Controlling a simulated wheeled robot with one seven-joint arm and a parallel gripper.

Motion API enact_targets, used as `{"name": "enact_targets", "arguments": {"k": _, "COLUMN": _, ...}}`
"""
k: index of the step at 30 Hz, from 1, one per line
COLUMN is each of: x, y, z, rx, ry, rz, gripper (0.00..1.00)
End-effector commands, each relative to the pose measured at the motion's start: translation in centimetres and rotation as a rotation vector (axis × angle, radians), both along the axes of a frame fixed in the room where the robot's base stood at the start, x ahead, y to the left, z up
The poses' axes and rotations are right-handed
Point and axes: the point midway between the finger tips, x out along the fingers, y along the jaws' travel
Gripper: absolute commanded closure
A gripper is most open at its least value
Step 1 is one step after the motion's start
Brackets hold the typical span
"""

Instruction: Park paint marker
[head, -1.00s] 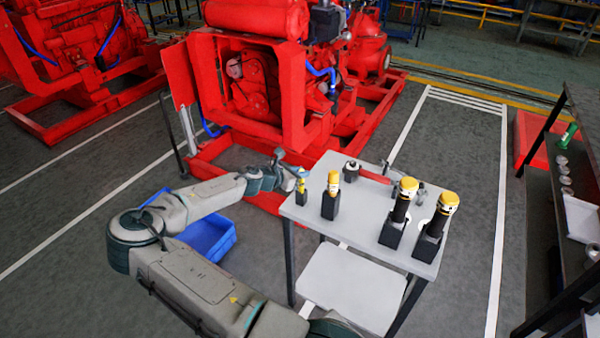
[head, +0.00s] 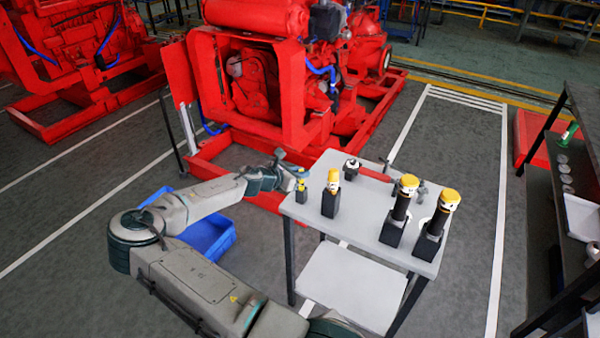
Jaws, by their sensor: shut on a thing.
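A small yellow-topped thing that I take to be the paint marker (head: 301,184) is at the left corner of the grey cart top. It stands roughly upright, with its lower part in or right behind a small dark holder (head: 301,196); how deep it sits is too small to tell. My gripper (head: 299,173) is at the marker's upper end and is shut on it. The fingers are small here and partly merge with the marker.
The grey cart (head: 362,222) also carries a yellow-capped tool in a black holder (head: 331,203), two taller yellow-topped tools (head: 399,212) (head: 437,225) and a small dark-and-white piece (head: 351,169). A red pumpset (head: 255,90) stands behind. A blue bin (head: 208,238) is on the floor.

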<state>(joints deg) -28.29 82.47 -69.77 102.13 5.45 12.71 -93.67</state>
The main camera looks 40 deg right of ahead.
Motion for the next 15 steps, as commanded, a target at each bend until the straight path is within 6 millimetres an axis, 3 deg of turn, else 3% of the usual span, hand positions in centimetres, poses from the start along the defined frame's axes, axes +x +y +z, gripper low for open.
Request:
{"name": "enact_targets", "arguments": {"k": 14, "x": 0.0, "y": 0.0, "z": -1.05, "rx": 0.0, "ry": 0.0, "rz": 0.0, "gripper": 1.0}}
{"name": "enact_targets", "arguments": {"k": 15, "x": 0.01, "y": 0.0, "z": -0.98, "rx": 0.0, "ry": 0.0, "rz": 0.0, "gripper": 0.76}}
